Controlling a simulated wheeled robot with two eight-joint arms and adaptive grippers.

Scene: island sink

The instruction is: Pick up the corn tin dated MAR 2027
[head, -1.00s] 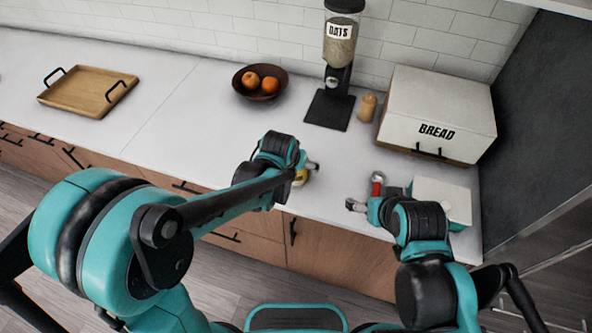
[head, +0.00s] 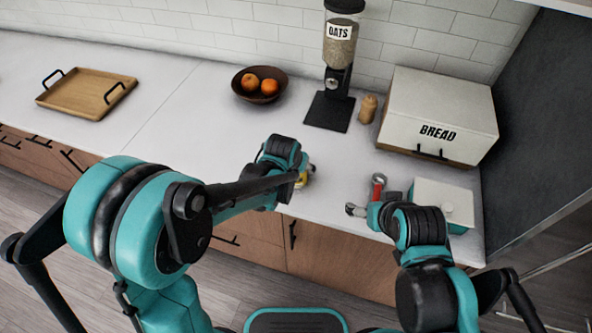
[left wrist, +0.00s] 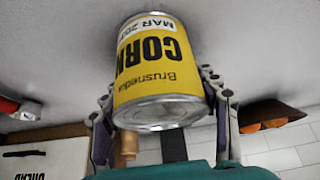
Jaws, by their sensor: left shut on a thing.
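The yellow corn tin (left wrist: 158,65) fills the middle of the left wrist view, where it appears upside down. Its label reads CORN, with a white date strip showing MAR and a year whose last digit is unclear. My left gripper (left wrist: 165,110) is shut on the tin, with a finger on each side. In the head view the left gripper (head: 303,175) hides most of the tin (head: 301,181) near the counter's front edge. I cannot tell whether the tin touches the counter. My right gripper (head: 365,205) is farther right, beside a red object (head: 378,187); its fingers are unclear.
A bread box (head: 440,115), a lidded white box (head: 445,203), a pepper mill (head: 367,108) and an oats dispenser (head: 338,70) stand to the right and behind. A fruit bowl (head: 260,94) sits at the back. A wooden tray (head: 88,93) lies left; the counter between is clear.

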